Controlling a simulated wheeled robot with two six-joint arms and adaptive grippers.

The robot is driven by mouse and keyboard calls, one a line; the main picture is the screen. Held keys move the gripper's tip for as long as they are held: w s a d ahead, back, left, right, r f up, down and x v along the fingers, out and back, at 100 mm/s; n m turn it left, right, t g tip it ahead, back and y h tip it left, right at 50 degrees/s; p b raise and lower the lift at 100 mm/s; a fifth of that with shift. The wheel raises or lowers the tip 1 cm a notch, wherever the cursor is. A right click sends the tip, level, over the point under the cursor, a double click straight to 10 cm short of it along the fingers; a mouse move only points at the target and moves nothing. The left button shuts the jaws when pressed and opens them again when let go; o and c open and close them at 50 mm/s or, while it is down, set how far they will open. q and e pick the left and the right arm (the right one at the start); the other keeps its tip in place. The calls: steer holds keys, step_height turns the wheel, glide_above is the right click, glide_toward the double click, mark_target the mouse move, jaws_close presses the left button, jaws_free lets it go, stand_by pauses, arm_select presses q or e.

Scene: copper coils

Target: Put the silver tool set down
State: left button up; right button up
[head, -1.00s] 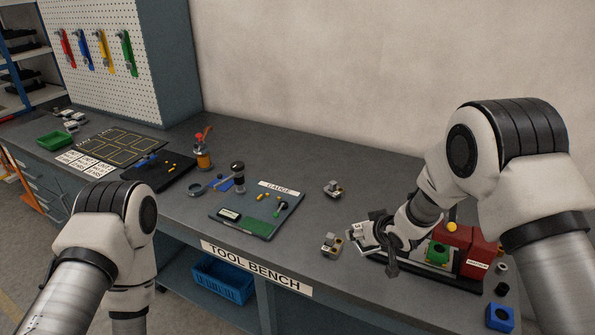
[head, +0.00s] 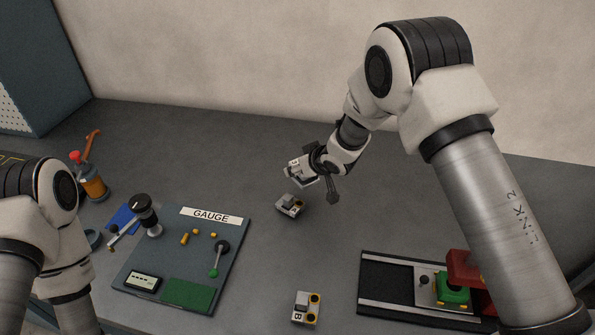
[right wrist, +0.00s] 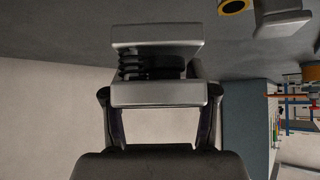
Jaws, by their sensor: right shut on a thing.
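My right gripper (head: 312,167) is shut on a silver tool set (head: 299,168) and holds it over the back of the bench. The held set also shows in the right wrist view (right wrist: 155,92), as silver blocks with a dark middle part. A second silver tool set (head: 289,207) rests on the bench just in front of it. A third one, marked B, with brass-coloured rings (head: 307,305), stands nearer the front edge. The gap between the held set and the bench is hard to judge. My left arm shows at the left, but its gripper is out of view.
The gauge board (head: 150,270) with a lever and a green pad lies left of the tool sets. A black rail fixture (head: 385,290) with a green block is at the right. An orange-handled tool stand (head: 94,186) is at the far left.

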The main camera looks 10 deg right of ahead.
steer(key=p, duration=0.5)
glide_above(353, 178)
steer(key=a, duration=0.1)
steer(key=shift+f, duration=0.45)
steer(key=shift+d, duration=0.65)
step_height(353, 178, down, 3)
steer(key=shift+w+a+f+p, duration=0.1)
steer(key=shift+a+f+p, duration=0.1)
steer(key=shift+p, duration=0.5)
steer(key=shift+d+f, duration=0.1)
steer(key=shift+f, duration=0.25)
steer(key=o, duration=1.6)
steer(key=shift+f, duration=0.1)
